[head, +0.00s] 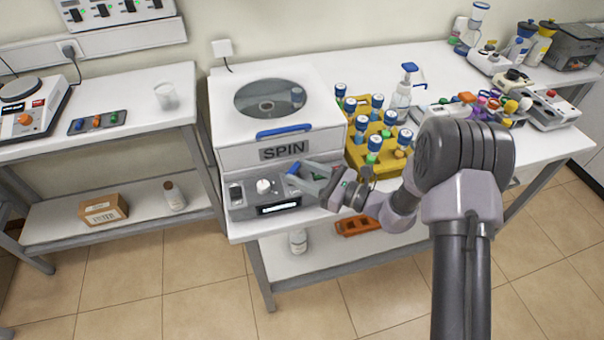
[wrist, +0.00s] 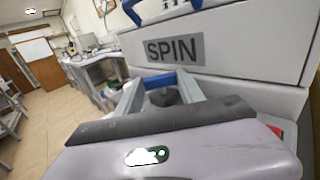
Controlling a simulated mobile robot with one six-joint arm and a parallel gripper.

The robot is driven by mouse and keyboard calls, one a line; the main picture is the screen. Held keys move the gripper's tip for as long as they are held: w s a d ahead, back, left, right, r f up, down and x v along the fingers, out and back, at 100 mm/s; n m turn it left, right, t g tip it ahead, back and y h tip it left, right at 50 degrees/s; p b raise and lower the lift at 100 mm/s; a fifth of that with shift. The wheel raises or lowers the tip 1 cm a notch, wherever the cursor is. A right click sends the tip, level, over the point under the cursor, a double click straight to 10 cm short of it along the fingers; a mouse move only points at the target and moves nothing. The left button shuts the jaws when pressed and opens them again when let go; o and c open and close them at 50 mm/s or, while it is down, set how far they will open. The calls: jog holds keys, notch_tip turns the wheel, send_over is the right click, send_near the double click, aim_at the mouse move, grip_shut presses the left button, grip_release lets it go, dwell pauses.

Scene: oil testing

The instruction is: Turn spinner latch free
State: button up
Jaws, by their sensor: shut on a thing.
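The spinner (head: 230,155) is a white box labelled SPIN with a round window in its lid and a blue lid handle (head: 285,130); the lid looks down. My gripper (head: 303,176) is at the right part of the spinner's front, just below the SPIN label.
A white dial (head: 264,186) and a small display (head: 278,209) are on the spinner's front panel. A yellow rack (head: 362,158) of blue-capped vials stands close on the right, with a pump bottle (head: 403,88) behind it. Free floor lies in front.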

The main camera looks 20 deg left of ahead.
jog(key=shift+w+r, duration=0.1)
jog(key=o, duration=1.4)
jog(key=shift+a, duration=0.15)
jog(key=shift+c, duration=0.2)
jog(key=p+v, duration=0.3)
jog(key=v, duration=1.4)
jog(key=shift+d, duration=0.25)
